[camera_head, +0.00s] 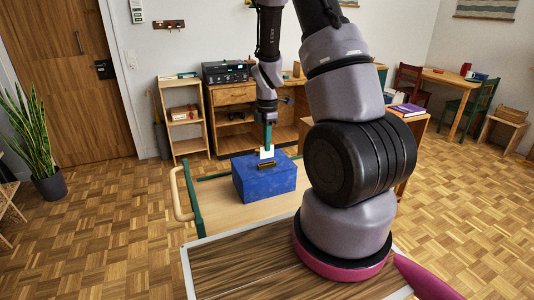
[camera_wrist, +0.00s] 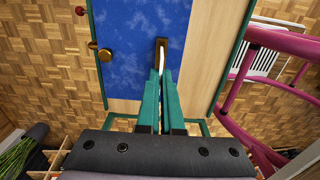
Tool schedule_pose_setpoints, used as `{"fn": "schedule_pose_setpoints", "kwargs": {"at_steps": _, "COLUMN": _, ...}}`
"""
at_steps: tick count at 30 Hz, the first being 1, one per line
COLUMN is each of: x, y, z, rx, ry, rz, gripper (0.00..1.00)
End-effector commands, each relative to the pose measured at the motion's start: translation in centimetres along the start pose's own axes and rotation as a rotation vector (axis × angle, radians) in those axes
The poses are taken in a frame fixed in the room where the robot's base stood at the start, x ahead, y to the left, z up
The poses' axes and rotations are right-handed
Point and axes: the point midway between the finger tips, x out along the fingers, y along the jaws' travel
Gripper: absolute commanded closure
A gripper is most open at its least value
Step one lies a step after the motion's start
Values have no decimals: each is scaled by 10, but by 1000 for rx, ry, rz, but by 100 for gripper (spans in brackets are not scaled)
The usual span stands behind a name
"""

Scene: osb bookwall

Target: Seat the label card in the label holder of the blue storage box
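The blue storage box (camera_head: 255,185) stands on a light wooden trolley top; its blue face fills the upper middle of the wrist view (camera_wrist: 135,45). A brass label holder (camera_head: 265,165) sits on the box and shows as a dark brass slot in the wrist view (camera_wrist: 161,43). My gripper (camera_head: 268,146), with green fingers (camera_wrist: 161,80), is shut on the white label card (camera_head: 267,153). The card is seen edge-on in the wrist view (camera_wrist: 161,61), its far end at the holder. I cannot tell whether it touches or has entered the holder.
The wooden trolley top (camera_head: 225,212) has green edges and a pale handle (camera_head: 178,195) at left. A pink tubular frame (camera_wrist: 235,85) is at right in the wrist view. A wood-grained table (camera_head: 250,265) is in front.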

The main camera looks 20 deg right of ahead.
Motion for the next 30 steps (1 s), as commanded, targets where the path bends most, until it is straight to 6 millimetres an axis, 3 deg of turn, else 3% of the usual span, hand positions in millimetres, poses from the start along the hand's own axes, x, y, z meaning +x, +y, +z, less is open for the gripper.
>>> {"fn": "schedule_pose_setpoints", "kwargs": {"at_steps": 7, "x": 33, "y": -1, "z": 0, "rx": 1, "ry": -1, "rz": -3, "gripper": 100}}
{"fn": "schedule_pose_setpoints", "kwargs": {"at_steps": 16, "x": 35, "y": -1, "z": 1, "rx": 1, "ry": -1, "rz": -1, "gripper": 100}}
{"fn": "schedule_pose_setpoints", "kwargs": {"at_steps": 17, "x": 36, "y": -1, "z": 1, "rx": 1, "ry": -1, "rz": -1, "gripper": 93}}
{"fn": "schedule_pose_setpoints", "kwargs": {"at_steps": 19, "x": 35, "y": -1, "z": 1, "rx": 1, "ry": -1, "rz": -1, "gripper": 67}}
{"fn": "schedule_pose_setpoints", "kwargs": {"at_steps": 30, "x": 32, "y": 0, "z": 0, "rx": 1, "ry": -1, "rz": 0, "gripper": 67}}
